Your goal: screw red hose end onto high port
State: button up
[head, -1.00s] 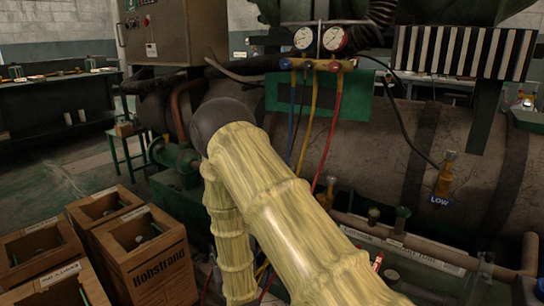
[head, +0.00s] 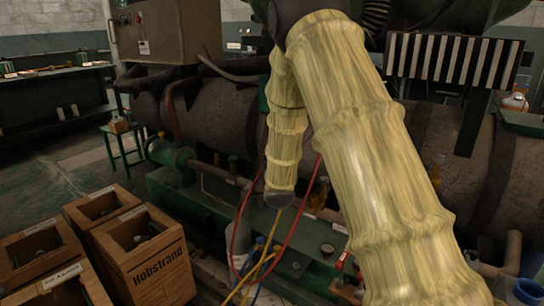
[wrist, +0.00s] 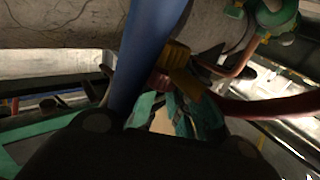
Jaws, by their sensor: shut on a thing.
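My gripper (wrist: 166,98) shows in the wrist view with teal fingers shut on the red hose end (wrist: 158,82). The red hose (wrist: 275,107) runs off to the right from there. A brass-yellow fitting (wrist: 178,56) is just beyond the fingertips; I cannot tell whether it belongs to the hose end or to a port. In the head view the red hose (head: 288,240) hangs in a loop below my arm, and the gripper's fingers are not clear.
A blue hose (wrist: 148,50) crosses close to the wrist camera. The yellow hose (head: 258,270) hangs beside the red loop. Wooden crates (head: 145,262) stand at the lower left. A large dark tank (head: 222,125) lies behind. My arm hides the gauges.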

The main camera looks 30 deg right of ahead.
jog(key=shift+d+f, duration=0.15)
jog(key=shift+f+b, duration=2.5)
jog(key=shift+f, duration=0.5)
jog(key=shift+r, duration=0.1)
jog(key=shift+p, duration=0.75)
jog(key=shift+f+b, duration=0.45)
jog(key=shift+f, duration=0.55)
jog(key=shift+h, duration=0.3)
